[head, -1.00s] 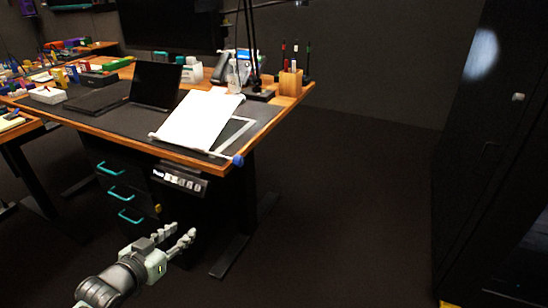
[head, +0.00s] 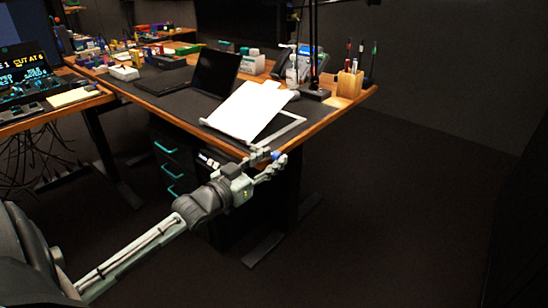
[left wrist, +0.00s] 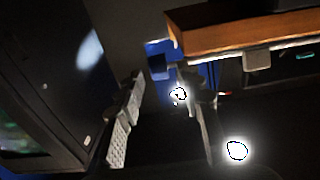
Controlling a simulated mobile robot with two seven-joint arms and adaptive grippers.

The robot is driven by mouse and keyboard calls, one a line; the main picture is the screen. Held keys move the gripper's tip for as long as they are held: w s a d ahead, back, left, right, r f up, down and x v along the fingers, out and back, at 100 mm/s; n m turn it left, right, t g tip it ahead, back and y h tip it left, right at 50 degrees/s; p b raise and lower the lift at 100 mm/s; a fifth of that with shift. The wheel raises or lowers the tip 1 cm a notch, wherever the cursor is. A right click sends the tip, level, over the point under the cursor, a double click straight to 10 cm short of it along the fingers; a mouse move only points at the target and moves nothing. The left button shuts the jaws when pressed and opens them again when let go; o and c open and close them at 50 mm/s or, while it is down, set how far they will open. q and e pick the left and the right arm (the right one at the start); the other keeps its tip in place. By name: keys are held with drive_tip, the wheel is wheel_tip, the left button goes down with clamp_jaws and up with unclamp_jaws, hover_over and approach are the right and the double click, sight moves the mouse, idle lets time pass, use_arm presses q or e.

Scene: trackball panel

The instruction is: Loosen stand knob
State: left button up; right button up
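The stand (head: 292,128) is a grey frame on the desk with a white sheet (head: 245,110) leaning on it. Its small blue knob (head: 276,155) is at the stand's near right end, by the desk's front edge. My left gripper (head: 274,163) reaches to the knob from the lower left, and its fingers partly cover that area. In the left wrist view the two fingers (left wrist: 160,110) are apart, with blue patches (left wrist: 159,66) beyond and between them. I cannot tell whether a finger touches the knob. My right gripper is not in view.
The desk's wooden edge (head: 190,132) runs close to my left gripper; it also shows in the left wrist view (left wrist: 235,32). A dark drawer unit with teal handles (head: 172,170) stands below. A laptop (head: 215,73) and pen holder (head: 350,84) are on top. Floor to the right is clear.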

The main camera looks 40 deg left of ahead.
use_arm(q)
drive_tip(key=shift+w, duration=0.65)
drive_tip(key=shift+d, duration=0.1)
clamp_jaws()
drive_tip(key=shift+f, duration=0.1)
